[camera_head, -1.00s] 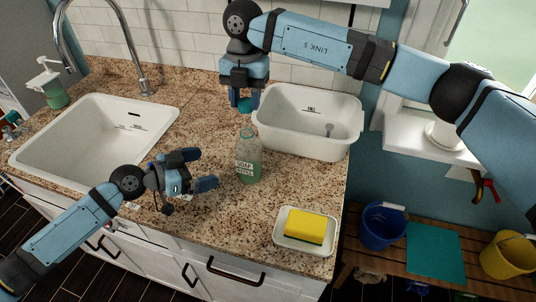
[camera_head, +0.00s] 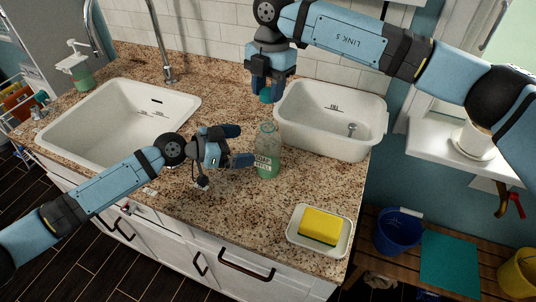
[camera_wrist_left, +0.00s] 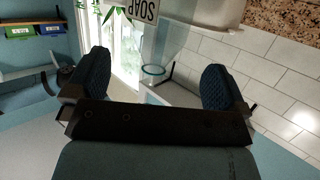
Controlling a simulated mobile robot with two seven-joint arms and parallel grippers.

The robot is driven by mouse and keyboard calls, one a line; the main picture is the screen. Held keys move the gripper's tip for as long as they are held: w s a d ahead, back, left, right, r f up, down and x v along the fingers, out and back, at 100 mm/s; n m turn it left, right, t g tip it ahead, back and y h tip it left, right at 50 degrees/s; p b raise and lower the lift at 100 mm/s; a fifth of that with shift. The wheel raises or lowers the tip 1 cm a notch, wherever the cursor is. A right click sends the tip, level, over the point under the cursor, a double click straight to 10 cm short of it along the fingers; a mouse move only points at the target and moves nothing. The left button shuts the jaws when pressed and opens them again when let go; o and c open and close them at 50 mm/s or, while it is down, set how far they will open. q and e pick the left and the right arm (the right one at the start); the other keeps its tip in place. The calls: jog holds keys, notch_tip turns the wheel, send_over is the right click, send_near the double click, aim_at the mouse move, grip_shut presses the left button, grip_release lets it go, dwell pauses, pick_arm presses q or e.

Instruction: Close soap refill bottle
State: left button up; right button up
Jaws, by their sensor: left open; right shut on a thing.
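The soap refill bottle (camera_head: 267,158) is clear with green liquid and a white label. It stands upright on the counter with its mouth uncovered. In the left wrist view its clear neck and mouth ring (camera_wrist_left: 153,70) show between the fingers, upside down. My left gripper (camera_head: 245,145) is open, just left of the bottle; I cannot tell whether it touches it. My right gripper (camera_head: 266,97) is shut on a small teal cap (camera_head: 266,96), above and behind the bottle, near the white tub.
A white tub (camera_head: 325,140) stands right of the right gripper. A dish (camera_head: 297,243) with a yellow sponge (camera_head: 325,222) lies at the front right. The sink (camera_head: 60,140) and a soap dispenser (camera_head: 82,76) are at the left. The counter front (camera_head: 225,225) is clear.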

aim_at(268, 143)
pick_arm(q)
jog(key=x, duration=0.8)
jog(key=shift+d+f, duration=0.1)
jog(key=shift+d, duration=0.05)
jog(key=c, duration=1.3)
pick_arm(e)
jog(key=shift+f, duration=2.55)
jog(key=shift+f, duration=0.1)
jog(key=shift+f, duration=0.8)
jog(key=shift+f, duration=0.55)
